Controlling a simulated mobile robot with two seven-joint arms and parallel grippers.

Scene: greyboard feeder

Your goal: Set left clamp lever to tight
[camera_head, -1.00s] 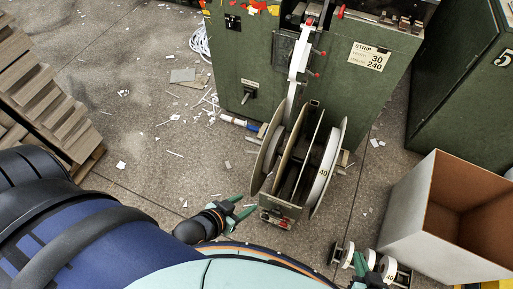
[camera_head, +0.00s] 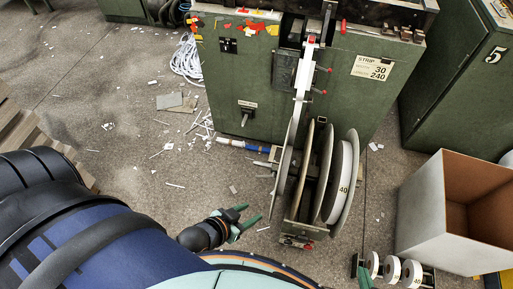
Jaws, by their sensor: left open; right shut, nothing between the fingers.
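The green feeder machine (camera_head: 225,80) stands at the top middle. A white strip guide (camera_head: 304,75) runs down its front, with small red-tipped levers (camera_head: 328,69) on its right side. A black-handled lever (camera_head: 245,112) sits on the machine's front panel. I cannot tell which of these is the left clamp lever, or its setting. My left gripper (camera_head: 243,219) is open and empty, low over the floor and left of the reel stand, well apart from the levers. My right gripper (camera_head: 362,272) is shut at the bottom edge, partly cut off, beside small white rolls.
The reel stand (camera_head: 294,229) with large upright discs stands before the machine. A roll stand with small white rolls (camera_head: 391,270) is at bottom right. An open box (camera_head: 425,209) and green cabinet (camera_head: 450,105) stand right. Floor left of the machine is mostly free, with paper scraps.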

